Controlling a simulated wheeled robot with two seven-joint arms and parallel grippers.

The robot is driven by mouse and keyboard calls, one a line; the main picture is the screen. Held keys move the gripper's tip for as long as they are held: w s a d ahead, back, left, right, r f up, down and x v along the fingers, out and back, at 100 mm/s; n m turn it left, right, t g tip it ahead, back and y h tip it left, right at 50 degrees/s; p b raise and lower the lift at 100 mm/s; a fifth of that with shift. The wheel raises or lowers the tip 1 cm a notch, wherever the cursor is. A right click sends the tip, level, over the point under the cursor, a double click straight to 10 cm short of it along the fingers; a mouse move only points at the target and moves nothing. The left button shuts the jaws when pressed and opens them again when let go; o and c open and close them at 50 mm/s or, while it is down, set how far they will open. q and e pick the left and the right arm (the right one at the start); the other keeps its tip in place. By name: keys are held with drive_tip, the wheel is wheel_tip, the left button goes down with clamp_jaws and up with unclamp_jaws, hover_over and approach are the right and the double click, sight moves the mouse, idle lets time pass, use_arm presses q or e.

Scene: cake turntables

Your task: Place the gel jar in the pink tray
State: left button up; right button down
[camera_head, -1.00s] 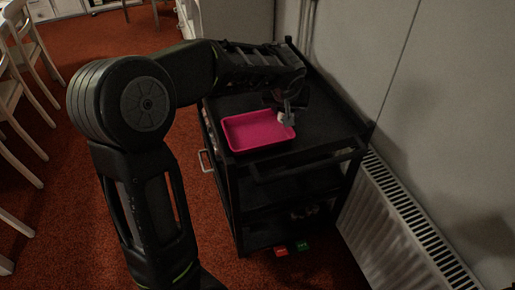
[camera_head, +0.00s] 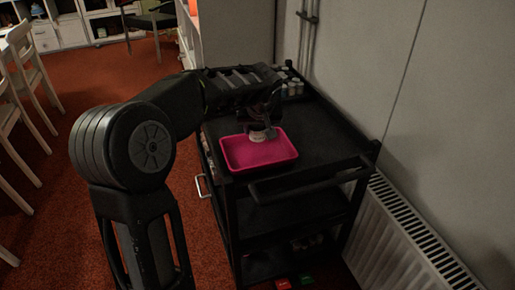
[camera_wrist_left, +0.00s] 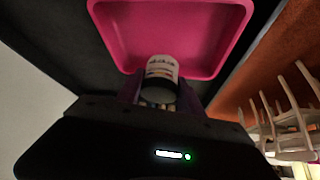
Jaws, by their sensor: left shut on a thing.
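The pink tray (camera_head: 250,160) lies on the black cart's top. It also shows in the left wrist view (camera_wrist_left: 170,25). My left gripper (camera_head: 265,125) is shut on the gel jar (camera_head: 258,135), a small white jar with a dark end. In the head view the jar is at the tray's far side. In the left wrist view the jar (camera_wrist_left: 161,68) overlaps the tray's edge between the fingers. I cannot tell whether the jar touches the tray. My right gripper is not in view.
The black cart (camera_head: 325,128) has a free top to the right of the tray. Several small jars (camera_head: 293,87) stand at its far end. A radiator (camera_head: 410,235) and wall stand at the right. White chairs (camera_head: 30,80) stand on the red carpet at the left.

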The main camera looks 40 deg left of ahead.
sight(258, 141)
use_arm(q)
drive_tip(key=shift+f, duration=0.5)
drive_tip(key=shift+f+b, duration=0.5)
drive_tip(key=shift+f, duration=2.05)
drive_tip(key=shift+f, duration=0.15)
drive_tip(key=o, duration=1.4)
